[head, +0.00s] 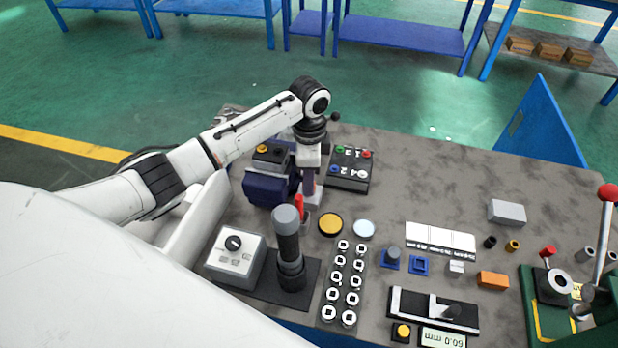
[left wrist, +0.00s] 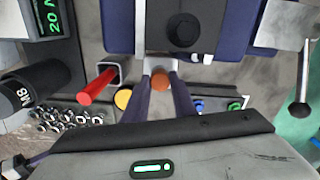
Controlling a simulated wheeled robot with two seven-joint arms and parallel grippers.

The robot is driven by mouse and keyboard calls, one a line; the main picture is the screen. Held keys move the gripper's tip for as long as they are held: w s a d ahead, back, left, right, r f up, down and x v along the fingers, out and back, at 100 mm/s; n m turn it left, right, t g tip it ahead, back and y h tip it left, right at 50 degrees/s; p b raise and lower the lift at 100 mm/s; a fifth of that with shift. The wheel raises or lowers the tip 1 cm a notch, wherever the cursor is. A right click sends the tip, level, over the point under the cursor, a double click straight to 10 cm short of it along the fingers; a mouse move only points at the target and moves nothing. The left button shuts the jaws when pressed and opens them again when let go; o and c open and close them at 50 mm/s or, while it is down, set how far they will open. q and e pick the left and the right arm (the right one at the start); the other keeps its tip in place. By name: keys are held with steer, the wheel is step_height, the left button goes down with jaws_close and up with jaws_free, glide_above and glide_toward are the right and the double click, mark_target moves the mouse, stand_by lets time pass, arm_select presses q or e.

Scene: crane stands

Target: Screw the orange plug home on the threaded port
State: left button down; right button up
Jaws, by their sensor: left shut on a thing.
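The orange plug (left wrist: 160,81) shows as a small round piece between the fingertips of my left gripper (left wrist: 161,90) in the left wrist view. The dark fingers are shut on it from both sides. A light grey block (left wrist: 157,66) at a dark blue fixture (left wrist: 118,28) is just beyond the plug. The threaded port is hidden, so I cannot tell whether the plug touches it. In the head view my left gripper (head: 309,188) points down beside the blue fixture (head: 265,190); the plug is hidden there. My right gripper is not in view.
A red rod (head: 300,207) stands close to the gripper. A button box (head: 350,168) is behind it. A black upright tool (head: 288,240), a dial box (head: 236,258) and a yellow disc (head: 330,224) are in front. Bare bench (head: 430,185) lies to the right.

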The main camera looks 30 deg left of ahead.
arm_select(q)
steer(key=m, duration=0.5)
steer(key=m, duration=0.5)
stand_by(0.4)
steer(key=m, duration=0.5)
steer(key=shift+m, duration=0.3)
steer(key=m, duration=0.5)
steer(key=shift+f, duration=0.1)
